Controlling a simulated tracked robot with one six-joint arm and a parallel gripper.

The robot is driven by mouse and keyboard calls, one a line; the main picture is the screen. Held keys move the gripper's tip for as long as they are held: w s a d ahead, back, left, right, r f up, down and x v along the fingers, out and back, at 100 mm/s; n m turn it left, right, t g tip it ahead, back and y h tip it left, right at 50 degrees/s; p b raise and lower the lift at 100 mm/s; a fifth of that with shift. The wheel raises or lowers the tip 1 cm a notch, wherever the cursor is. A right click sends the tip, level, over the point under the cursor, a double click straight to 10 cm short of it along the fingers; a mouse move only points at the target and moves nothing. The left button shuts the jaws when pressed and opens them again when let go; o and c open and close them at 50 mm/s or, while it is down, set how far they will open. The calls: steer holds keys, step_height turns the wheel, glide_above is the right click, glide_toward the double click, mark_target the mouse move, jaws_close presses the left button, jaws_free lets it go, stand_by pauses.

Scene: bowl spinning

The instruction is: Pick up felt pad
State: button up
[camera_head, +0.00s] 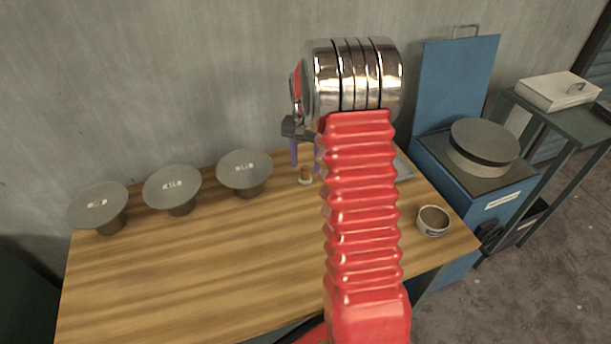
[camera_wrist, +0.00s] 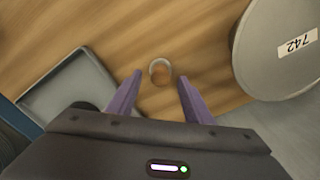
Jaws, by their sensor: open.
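A small round piece (camera_head: 305,176), brown with a pale rim, sits on the wooden table near the wall; it looks like the felt pad, though its material is too small to tell. In the wrist view the same piece (camera_wrist: 160,72) lies centred just beyond and between my fingertips. My gripper (camera_head: 306,158) is open and points down above it with its purple fingers apart. In the wrist view my gripper (camera_wrist: 160,80) holds nothing, with one finger to either side of the piece. I cannot tell the exact height left between fingertips and table.
Several grey discs on stems, one here (camera_head: 245,168), stand left of my gripper; the one labelled 742 (camera_wrist: 280,60) is close. A grey tray (camera_wrist: 32,100) lies on the other side. A small round tub (camera_head: 433,220) stands at the table's right. The table's front left is clear.

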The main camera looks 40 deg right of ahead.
mark_target(305, 168)
steer(key=shift+f, duration=1.85)
steer(key=shift+c, duration=0.5)
steer(key=c, duration=1)
step_height(305, 168, up, 10)
steer(key=shift+r, duration=0.1)
